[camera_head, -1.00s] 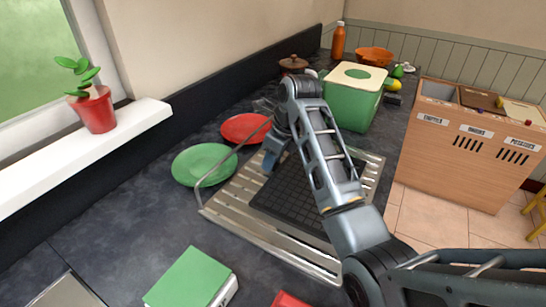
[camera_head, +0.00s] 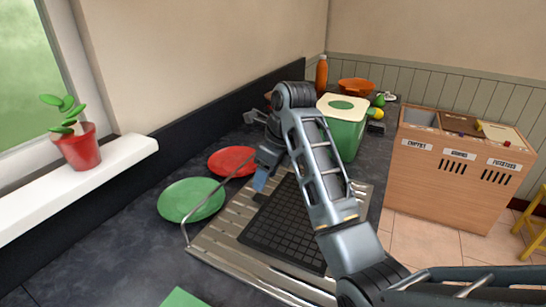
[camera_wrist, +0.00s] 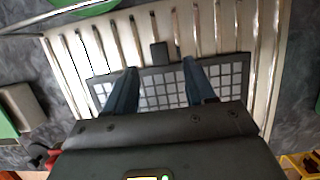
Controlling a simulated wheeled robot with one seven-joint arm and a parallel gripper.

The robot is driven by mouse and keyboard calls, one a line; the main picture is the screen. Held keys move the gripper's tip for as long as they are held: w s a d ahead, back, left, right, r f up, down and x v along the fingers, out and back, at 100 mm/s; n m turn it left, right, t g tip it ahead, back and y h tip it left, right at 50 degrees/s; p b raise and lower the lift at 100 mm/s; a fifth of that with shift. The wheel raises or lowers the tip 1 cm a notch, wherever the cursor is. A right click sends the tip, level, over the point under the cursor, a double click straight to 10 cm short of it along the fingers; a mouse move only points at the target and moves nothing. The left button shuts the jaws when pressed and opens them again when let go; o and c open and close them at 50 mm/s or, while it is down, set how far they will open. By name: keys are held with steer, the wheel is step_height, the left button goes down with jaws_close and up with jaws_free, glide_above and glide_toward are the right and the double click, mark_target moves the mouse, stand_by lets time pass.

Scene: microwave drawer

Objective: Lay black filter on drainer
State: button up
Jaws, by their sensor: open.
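The black filter (camera_head: 286,226), a flat dark square with a grid, lies on the drainer (camera_head: 222,247), a slatted metal rack on the counter. In the wrist view the filter (camera_wrist: 165,86) lies across the drainer's slats (camera_wrist: 237,30), its small tab (camera_wrist: 159,52) pointing up the picture. My gripper (camera_head: 258,184) is over the drainer's far left part, beside the filter's far edge. In the wrist view my gripper (camera_wrist: 157,72) is open, its two blue fingers apart above the filter, with nothing held between them. My arm hides part of the filter and the drainer's right side.
A green plate (camera_head: 190,200) and a red plate (camera_head: 232,161) lie left of the drainer. A green container (camera_head: 344,128) stands behind it. A wooden bin cabinet (camera_head: 450,180) stands at the right. A green item (camera_head: 184,298) sits at the front edge.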

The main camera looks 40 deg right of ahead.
steer(key=shift+v, duration=0.85)
steer(key=v, duration=0.4)
steer(key=shift+s+r, duration=0.1)
steer(key=shift+r, duration=0.15)
